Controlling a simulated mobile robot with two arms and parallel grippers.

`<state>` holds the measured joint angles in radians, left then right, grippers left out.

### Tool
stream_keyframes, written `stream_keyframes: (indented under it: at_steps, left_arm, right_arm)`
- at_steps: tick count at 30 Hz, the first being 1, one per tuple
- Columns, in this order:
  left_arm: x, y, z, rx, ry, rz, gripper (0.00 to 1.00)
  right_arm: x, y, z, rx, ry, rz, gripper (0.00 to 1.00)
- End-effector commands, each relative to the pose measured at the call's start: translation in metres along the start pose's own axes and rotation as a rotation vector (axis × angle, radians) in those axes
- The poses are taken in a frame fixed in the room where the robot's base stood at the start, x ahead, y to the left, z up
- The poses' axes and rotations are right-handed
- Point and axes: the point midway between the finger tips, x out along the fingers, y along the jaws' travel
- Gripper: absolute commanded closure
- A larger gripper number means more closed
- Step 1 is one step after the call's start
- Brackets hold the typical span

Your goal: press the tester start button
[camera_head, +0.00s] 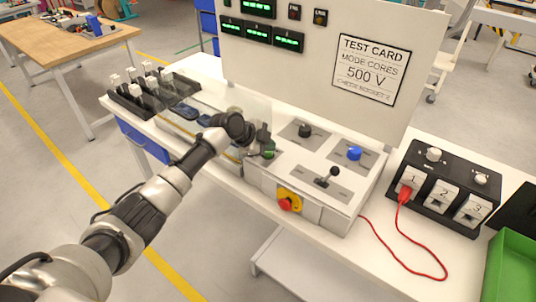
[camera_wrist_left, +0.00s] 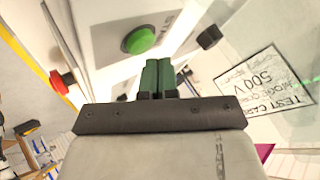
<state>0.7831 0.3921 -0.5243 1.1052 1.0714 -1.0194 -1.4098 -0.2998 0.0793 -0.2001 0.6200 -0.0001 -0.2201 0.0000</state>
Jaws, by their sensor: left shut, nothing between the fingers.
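The green start button (camera_head: 268,155) sits at the left end of the white tester panel (camera_head: 318,180), partly hidden by my gripper. In the left wrist view the round green button (camera_wrist_left: 141,40) stands on a pale plate with a partly readable label. My left gripper (camera_head: 264,137) is beside the button in the head view, its fingers shut and empty. In the left wrist view the green fingertips (camera_wrist_left: 158,63) are together, just below and right of the button in the picture. Whether they touch it cannot be told. My right gripper is in neither view.
The panel also holds a black knob (camera_head: 304,130), a blue button (camera_head: 354,153), a black lever (camera_head: 333,171) and a red emergency stop (camera_head: 287,204). An upright board with a test card (camera_head: 368,70) stands behind. A black socket box (camera_head: 440,185) with a red cable (camera_head: 417,245) is right.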

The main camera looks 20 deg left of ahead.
Motion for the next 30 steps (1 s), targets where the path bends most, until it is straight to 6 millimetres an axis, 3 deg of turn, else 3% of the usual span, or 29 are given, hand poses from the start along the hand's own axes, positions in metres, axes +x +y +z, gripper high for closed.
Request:
stream_keyframes:
  at_steps: [30]
  left_arm:
    - [0.006, 0.0044, 0.0046, 0.0, 0.0, 0.0, 1.0]
  right_arm:
    - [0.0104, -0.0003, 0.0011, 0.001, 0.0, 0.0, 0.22]
